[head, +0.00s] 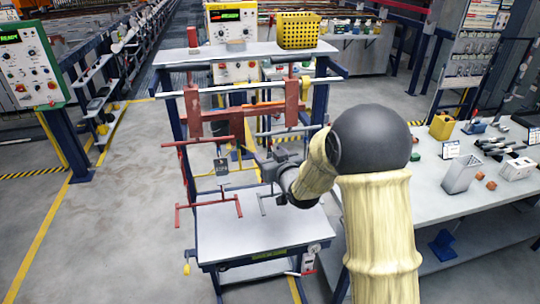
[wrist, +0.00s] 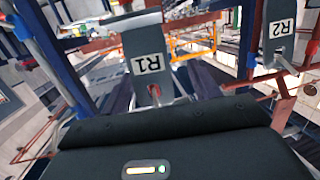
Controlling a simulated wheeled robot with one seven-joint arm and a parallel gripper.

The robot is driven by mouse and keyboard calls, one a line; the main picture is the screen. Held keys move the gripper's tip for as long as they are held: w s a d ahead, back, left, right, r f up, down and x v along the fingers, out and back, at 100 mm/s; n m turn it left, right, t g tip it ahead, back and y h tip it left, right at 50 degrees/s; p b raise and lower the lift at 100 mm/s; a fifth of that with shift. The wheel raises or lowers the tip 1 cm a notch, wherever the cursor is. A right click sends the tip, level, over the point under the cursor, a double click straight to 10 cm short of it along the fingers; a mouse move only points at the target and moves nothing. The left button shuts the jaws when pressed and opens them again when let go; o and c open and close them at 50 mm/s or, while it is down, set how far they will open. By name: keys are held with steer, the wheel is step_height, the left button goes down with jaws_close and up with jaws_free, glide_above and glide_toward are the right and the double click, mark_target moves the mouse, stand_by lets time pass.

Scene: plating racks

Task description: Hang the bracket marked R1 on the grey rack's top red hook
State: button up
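In the wrist view a grey bracket with a white R1 label (wrist: 147,64) is straight ahead, between two dark finger shapes. Gaps show beside its lower part, and its narrow lower end meets a reddish part. My gripper (wrist: 160,95) looks open around it; I see no clear contact. In the head view my gripper (head: 268,168) is in front of the rack's right half, partly hidden by my arm. The rack's red hook bars (head: 198,142) are to its left, and a dark labelled tag (head: 222,168) hangs there. Grey bars (head: 290,132) are behind my gripper. The top red hook is not clear.
A second grey bracket, labelled R2 (wrist: 281,28), hangs at the upper right of the wrist view. The rack has a lower shelf (head: 245,228) and a top shelf with a yellow basket (head: 298,30). A workbench (head: 450,195) stands at the right. The left floor is clear.

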steer(key=b+v, duration=0.4)
steer(key=v, duration=1.3)
steer(key=shift+s, duration=0.15)
steer(key=shift+d, duration=0.1)
steer(key=s+d+f+m+g+h, duration=0.35)
steer(key=d+f+g+h, duration=0.2)
steer(key=d+f, duration=0.35)
steer(key=s+d+f+m+g+h, duration=0.1)
steer(key=s+f+g, duration=0.3)
steer(key=s, duration=0.7)
steer(key=shift+s+d+m+g+h+p, duration=0.35)
steer(key=shift+d+g, duration=0.35)
steer(key=shift+g, duration=0.55)
